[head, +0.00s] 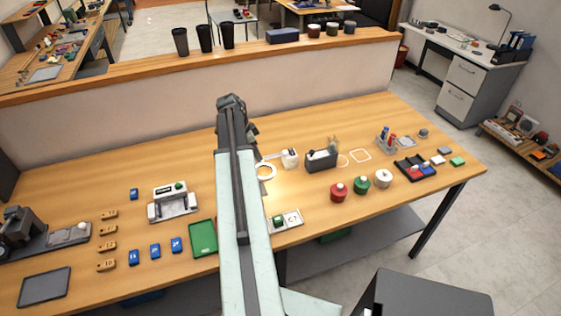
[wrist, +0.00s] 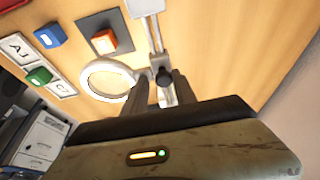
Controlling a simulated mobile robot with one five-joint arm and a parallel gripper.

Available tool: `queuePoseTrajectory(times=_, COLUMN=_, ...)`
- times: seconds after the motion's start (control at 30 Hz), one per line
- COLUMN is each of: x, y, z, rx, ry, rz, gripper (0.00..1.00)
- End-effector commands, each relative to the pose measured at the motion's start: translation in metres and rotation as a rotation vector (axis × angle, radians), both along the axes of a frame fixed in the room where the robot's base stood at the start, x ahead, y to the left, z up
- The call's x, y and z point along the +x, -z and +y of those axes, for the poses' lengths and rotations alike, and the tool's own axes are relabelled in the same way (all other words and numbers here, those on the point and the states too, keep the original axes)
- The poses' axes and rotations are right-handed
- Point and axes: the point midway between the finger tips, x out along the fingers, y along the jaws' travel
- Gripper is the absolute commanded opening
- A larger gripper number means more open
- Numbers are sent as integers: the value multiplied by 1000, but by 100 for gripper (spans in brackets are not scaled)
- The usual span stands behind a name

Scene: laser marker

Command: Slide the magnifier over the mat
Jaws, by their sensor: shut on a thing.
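The magnifier is a white ring on a short arm. Its ring (wrist: 85,76) shows in the wrist view, and in the head view (head: 273,174) just right of my arm. A black knob (wrist: 163,77) sits at its right end on a pale rail (wrist: 155,35). My gripper (wrist: 162,86) is shut on the knob, one finger on each side. The mat (wrist: 88,24) is a dark grey square with an orange block (wrist: 104,40) on it. The ring lies beside the mat, close to its edge. In the head view my arm hides the mat and fingertips.
A black tape dispenser (head: 321,160) and red, green and white knobbed pieces (head: 338,192) stand to the right. A green tray (head: 203,238) lies left of my arm.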

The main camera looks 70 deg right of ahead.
Motion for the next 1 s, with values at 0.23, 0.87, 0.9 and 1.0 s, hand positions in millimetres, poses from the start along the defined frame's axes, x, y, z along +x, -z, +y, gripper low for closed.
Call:
queuePoseTrajectory(times=0.23, x=10, y=13, z=21, rx=38, ry=18, rz=-16, gripper=10)
queuePoseTrajectory(times=0.87, x=31, y=13, z=38, rx=38, ry=19, rz=-16, gripper=39)
queuePoseTrajectory(times=0.9, x=31, y=13, z=38, rx=38, ry=19, rz=-16, gripper=47)
queuePoseTrajectory(times=1.0, x=31, y=13, z=38, rx=38, ry=19, rz=-16, gripper=47)
